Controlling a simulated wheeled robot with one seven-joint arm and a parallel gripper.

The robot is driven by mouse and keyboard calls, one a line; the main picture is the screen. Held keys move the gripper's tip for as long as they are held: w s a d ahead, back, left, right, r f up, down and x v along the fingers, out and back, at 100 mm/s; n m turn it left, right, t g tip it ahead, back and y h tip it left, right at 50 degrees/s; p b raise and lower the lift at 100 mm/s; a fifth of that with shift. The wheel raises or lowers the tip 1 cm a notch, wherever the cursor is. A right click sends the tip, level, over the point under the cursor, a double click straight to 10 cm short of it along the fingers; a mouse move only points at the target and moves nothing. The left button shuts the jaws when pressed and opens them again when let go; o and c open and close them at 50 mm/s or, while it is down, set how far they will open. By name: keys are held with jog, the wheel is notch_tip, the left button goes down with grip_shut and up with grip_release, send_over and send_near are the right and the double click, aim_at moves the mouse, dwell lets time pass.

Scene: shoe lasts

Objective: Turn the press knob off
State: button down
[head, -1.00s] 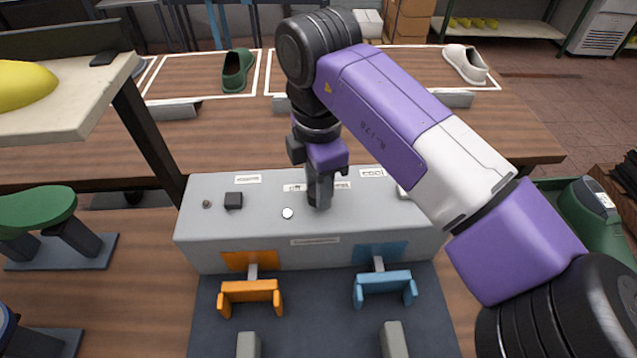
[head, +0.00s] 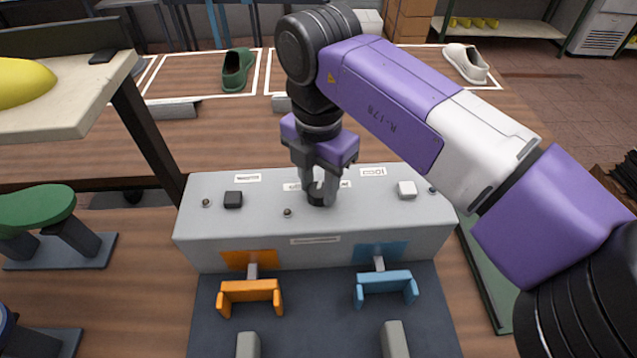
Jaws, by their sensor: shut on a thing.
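The press knob (head: 319,200) is a dark knob on top of the grey control box (head: 220,228), near its middle. My gripper (head: 318,190) points down over the box and is shut on the knob, with its fingers on either side of it. The fingers hide part of the knob and of the label behind it. A small indicator (head: 287,212) just left of the knob is dark.
A black button (head: 233,199) sits left on the box and a white button (head: 407,189) right. Orange (head: 250,290) and blue (head: 385,283) cradles stand in front. A raised shelf (head: 70,115) with a yellow last (head: 22,82) is at left.

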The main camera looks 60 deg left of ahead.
aim_at(318, 189)
jog(key=n+b, duration=0.1)
jog(key=n, duration=1.1)
jog(key=shift+b, duration=0.3)
jog(key=shift+r, duration=0.1)
dwell(0.3)
jog(key=c, duration=0.9)
grip_release()
jog(key=shift+r+b, duration=0.55)
jog(key=shift+r, duration=3.3)
